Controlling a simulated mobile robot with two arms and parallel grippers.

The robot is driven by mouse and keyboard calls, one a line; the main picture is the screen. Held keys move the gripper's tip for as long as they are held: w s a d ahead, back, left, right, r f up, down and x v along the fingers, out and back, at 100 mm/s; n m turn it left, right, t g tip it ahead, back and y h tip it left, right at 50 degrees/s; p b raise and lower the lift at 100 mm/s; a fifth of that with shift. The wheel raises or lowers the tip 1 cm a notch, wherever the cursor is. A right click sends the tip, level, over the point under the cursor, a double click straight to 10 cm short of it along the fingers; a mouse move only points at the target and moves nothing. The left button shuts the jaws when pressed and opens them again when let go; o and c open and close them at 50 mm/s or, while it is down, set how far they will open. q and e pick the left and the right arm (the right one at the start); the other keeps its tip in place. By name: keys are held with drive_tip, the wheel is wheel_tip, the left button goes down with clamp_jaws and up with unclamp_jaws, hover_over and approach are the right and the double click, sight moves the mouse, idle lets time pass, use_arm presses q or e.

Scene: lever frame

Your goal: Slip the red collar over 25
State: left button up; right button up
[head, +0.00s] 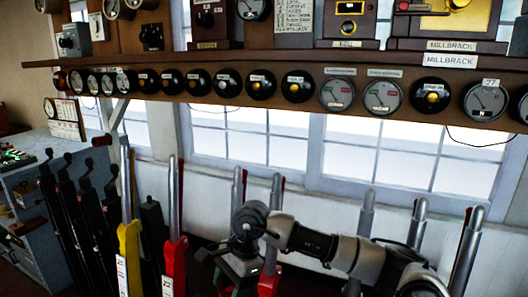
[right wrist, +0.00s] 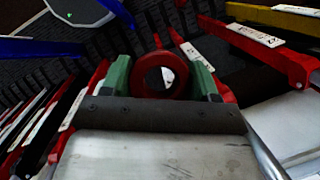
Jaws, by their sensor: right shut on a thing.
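The red collar (right wrist: 146,88) is a ring held between the green fingertips of my right gripper (right wrist: 163,78) in the right wrist view. A pale spot shows through its hole; I cannot tell what it is. In the head view my right gripper (head: 232,262) is among the levers, right of a red lever (head: 174,262) with a bright steel handle, and the collar cannot be made out there. A yellow lever (head: 130,245) stands further left. Their number plates are too small to read surely, so I cannot tell which lever is 25. My left gripper is not in view.
Several black levers (head: 75,220) stand at the left, and several steel handles (head: 471,240) rise around my right arm. A wooden shelf (head: 300,65) with a row of dials hangs above. In the right wrist view, red levers (right wrist: 290,65) and a blue one (right wrist: 45,46) lie close by.

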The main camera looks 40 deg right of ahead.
drive_tip(key=w+d+r+m+t+h+p, duration=0.1)
drive_tip(key=w+d+r+m+h+p, duration=0.45)
drive_tip(key=r+m, duration=0.75)
drive_tip(key=w+d+r+m+h+p, duration=0.25)
drive_tip(key=d+r+m+p, duration=0.45)
drive_tip(key=d+m, duration=0.7)
drive_tip(key=shift+w+d+f+m+y+b, duration=0.2)
drive_tip(key=shift+w+d+m, duration=0.65)
drive_tip(key=shift+w+d, duration=0.35)
drive_tip(key=shift+w+d+f+m+y+b, duration=0.2)
drive_tip(key=shift+w+d+m, duration=0.75)
drive_tip(key=shift+d, duration=0.4)
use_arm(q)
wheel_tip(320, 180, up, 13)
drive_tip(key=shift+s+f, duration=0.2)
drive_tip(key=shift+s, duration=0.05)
use_arm(e)
drive_tip(key=shift+w+d+f, duration=0.2)
drive_tip(key=shift+w+d, duration=0.1)
drive_tip(key=shift+d, duration=0.25)
use_arm(q)
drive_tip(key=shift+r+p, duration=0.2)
drive_tip(key=shift+p, duration=0.1)
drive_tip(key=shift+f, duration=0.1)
use_arm(e)
drive_tip(key=shift+f, duration=0.15)
